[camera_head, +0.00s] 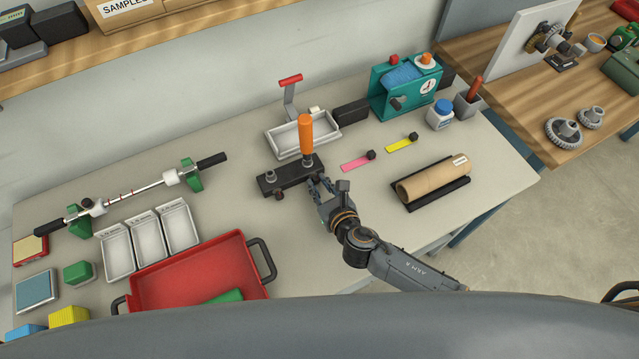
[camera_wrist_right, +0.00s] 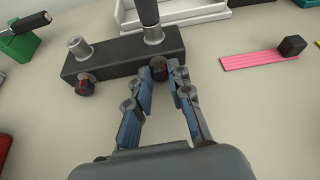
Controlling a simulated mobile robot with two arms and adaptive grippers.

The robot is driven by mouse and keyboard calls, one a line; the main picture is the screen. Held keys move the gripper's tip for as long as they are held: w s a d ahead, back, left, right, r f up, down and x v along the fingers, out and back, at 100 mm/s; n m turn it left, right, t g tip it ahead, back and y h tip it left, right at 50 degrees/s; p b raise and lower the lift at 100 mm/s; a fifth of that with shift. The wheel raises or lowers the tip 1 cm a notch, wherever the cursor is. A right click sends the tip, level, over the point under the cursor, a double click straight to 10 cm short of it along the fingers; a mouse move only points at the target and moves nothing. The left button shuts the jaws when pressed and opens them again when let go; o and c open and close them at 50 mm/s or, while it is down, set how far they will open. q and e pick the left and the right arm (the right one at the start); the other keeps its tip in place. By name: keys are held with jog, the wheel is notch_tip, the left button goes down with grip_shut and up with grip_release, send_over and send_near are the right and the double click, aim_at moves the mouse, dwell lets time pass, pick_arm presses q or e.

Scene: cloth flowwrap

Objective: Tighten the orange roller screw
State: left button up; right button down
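The orange roller (camera_head: 305,132) stands upright in the right socket of a black holder block (camera_head: 284,178). The right wrist view shows only its dark lower end (camera_wrist_right: 149,12) above the metal collar. Two dark screw knobs stick out of the block's front: a left knob (camera_wrist_right: 84,85) with red and green marks, and a right knob (camera_wrist_right: 159,69) below the orange roller. My right gripper (camera_head: 322,187) is at the right knob. In the right wrist view its fingers (camera_wrist_right: 164,76) are apart, with the knob between or just beyond the tips; contact is unclear. My left gripper is not in view.
The block's left socket (camera_wrist_right: 77,43) is empty. A white tray (camera_head: 290,142) stands behind the block. Pink (camera_head: 356,164) and yellow (camera_head: 400,145) strips and a brown roll (camera_head: 430,180) lie to the right. A red tray (camera_head: 190,269) is front left.

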jog(key=shift+d+m+y, duration=0.1)
jog(key=shift+m+y, duration=0.2)
jog(key=shift+m, duration=0.2)
jog(key=c, duration=1.2)
grip_release()
jog(key=v, duration=1.2)
jog(key=shift+w+r, duration=0.15)
